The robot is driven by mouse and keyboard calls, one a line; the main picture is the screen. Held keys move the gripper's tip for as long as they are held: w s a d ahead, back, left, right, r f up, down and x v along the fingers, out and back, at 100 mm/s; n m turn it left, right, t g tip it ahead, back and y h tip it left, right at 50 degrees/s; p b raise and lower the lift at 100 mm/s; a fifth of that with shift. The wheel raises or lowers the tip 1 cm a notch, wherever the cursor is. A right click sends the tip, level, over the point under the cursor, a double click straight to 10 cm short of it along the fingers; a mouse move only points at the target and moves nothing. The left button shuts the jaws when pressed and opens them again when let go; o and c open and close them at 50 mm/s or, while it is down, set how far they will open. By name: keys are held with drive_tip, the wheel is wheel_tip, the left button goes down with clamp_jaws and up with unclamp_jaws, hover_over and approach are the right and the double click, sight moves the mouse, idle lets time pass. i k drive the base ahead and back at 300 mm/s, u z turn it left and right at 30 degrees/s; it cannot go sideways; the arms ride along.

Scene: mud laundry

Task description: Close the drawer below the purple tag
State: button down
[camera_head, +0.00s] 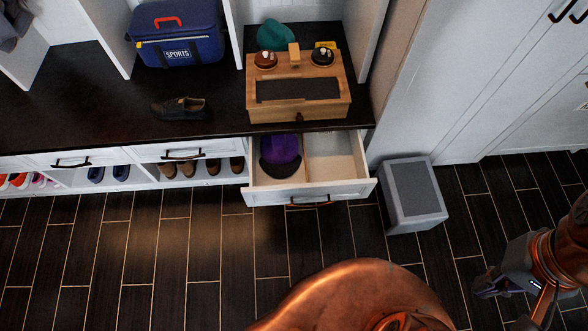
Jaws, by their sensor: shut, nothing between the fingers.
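A white drawer (310,193) under the dark bench top stands pulled open, with a dark handle on its front. A purple cap (280,153) lies in its left compartment, and the right compartment looks empty. I cannot make out a purple tag; the purple thing I see is the cap. My gripper (484,286) is at the lower right above the floor, to the right of the drawer and apart from it. It is shut and holds nothing visible.
A grey box (413,195) stands on the floor close to the drawer's right side, between it and my gripper. A wooden box (298,103) sits on the bench above the drawer. Two other drawers (75,159) (178,152) to the left are shut. The floor in front is clear.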

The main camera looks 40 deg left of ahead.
sight(333, 167)
drive_tip(key=u, duration=0.75)
drive_tip(key=k, duration=1.25)
drive_tip(key=u, duration=1.45)
drive_tip(key=i, duration=0.45)
drive_tip(key=z, duration=0.05)
